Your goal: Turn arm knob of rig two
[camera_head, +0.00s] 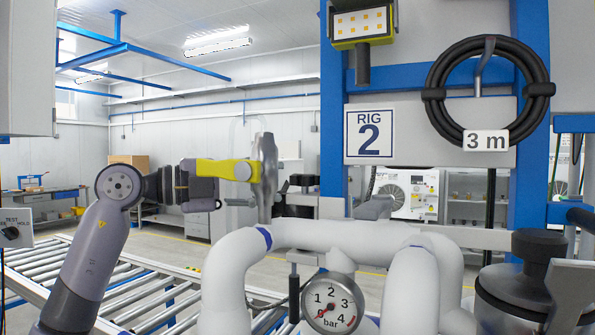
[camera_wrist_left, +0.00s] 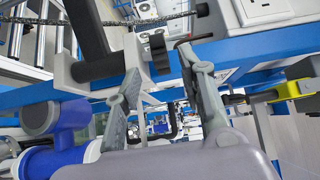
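A sign reading "RIG 2" (camera_head: 369,134) hangs on the blue and grey frame in the head view. My left gripper (camera_head: 267,165) is left of this sign, in front of the far wall, above the white pipes. In the left wrist view its two grey fingers (camera_wrist_left: 163,75) are apart, with nothing visibly held between them. A black knob (camera_head: 10,232) shows on a small panel with partly readable lettering at the left edge of the head view. I cannot tell whether it belongs to rig two. No knob clearly labelled for rig two shows. My right gripper is not in view.
Thick white pipes (camera_head: 330,236) with a round bar gauge (camera_head: 332,303) fill the lower middle. A roller conveyor (camera_head: 135,290) runs at the lower left.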

